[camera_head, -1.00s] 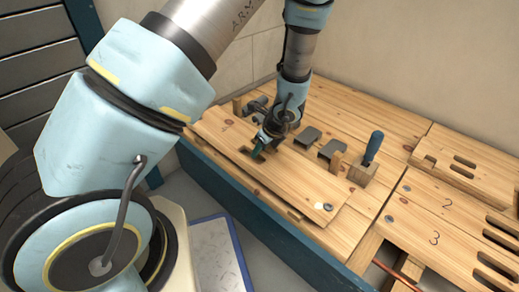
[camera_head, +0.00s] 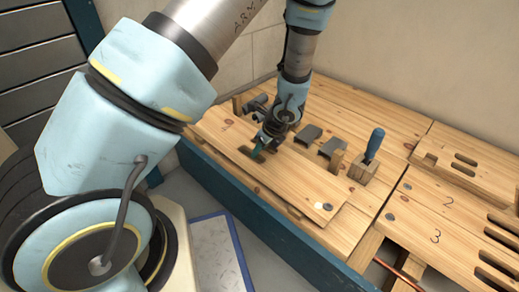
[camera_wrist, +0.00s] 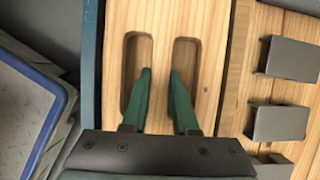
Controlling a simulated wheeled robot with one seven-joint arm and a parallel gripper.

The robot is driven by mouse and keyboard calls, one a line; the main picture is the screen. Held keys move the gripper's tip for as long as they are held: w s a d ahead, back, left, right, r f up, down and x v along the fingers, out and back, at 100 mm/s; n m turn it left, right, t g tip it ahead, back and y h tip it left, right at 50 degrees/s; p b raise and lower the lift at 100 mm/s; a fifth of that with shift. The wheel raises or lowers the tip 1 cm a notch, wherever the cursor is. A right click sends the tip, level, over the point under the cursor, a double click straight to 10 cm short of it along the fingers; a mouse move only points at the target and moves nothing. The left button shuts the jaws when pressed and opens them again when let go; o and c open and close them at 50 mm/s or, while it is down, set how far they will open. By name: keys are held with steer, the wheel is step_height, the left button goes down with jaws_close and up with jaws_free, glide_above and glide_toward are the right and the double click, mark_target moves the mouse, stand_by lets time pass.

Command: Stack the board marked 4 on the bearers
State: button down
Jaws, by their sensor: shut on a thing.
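My gripper (camera_head: 258,152) is at the board's slots. In the wrist view my gripper (camera_wrist: 161,95) has its green fingers in the two slots, shut on the strip of the board (camera_wrist: 160,60) between them. Boards marked 2 (camera_head: 449,204) and 3 (camera_head: 435,238) lie at the right. Wooden bearers (camera_head: 371,248) show partly below board 3; the rest are hidden.
A blue-handled tool (camera_head: 374,143) stands in a wooden block behind the held board. Grey metal brackets (camera_head: 331,147) lie beside it. Another slotted board (camera_head: 475,168) lies at the back right. A blue-edged tray (camera_head: 215,255) is on the floor at the left.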

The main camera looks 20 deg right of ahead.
steer(key=shift+f, duration=0.15)
steer(key=c, duration=0.6)
jaws_free()
steer(key=p+v, duration=0.5)
steer(key=v, duration=0.6)
